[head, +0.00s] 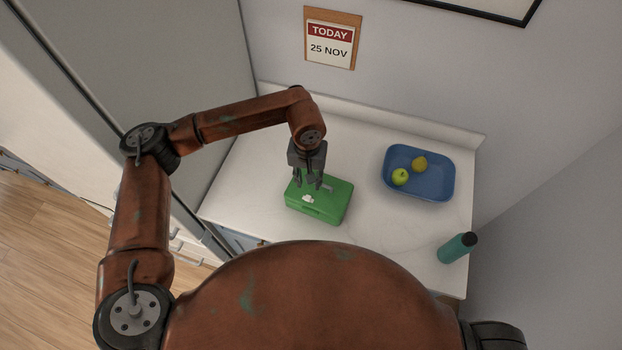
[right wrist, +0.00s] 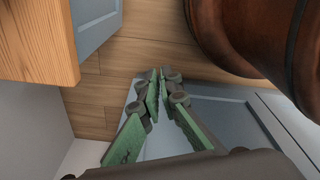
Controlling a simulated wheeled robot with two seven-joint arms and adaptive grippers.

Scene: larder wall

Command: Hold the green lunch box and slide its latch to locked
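The green lunch box (head: 335,208) sits on the white counter in the head view, with a white mark on its lid. A small grey piece, likely the latch (head: 328,188), shows on the lid just right of my gripper's fingers. My left gripper (head: 309,185) points down over the back part of the lid. Its fingers look apart, with nothing seen between them. I cannot tell whether the tips touch the lid. My right gripper (right wrist: 159,75) shows in the right wrist view, its tips close together and empty, away from the box.
A blue tray (head: 432,192) with a green apple (head: 400,177) and a yellowish fruit (head: 419,163) stands right of the box. The counter (head: 395,235) between box and bottle is clear. A tall grey cabinet (head: 190,60) is at left.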

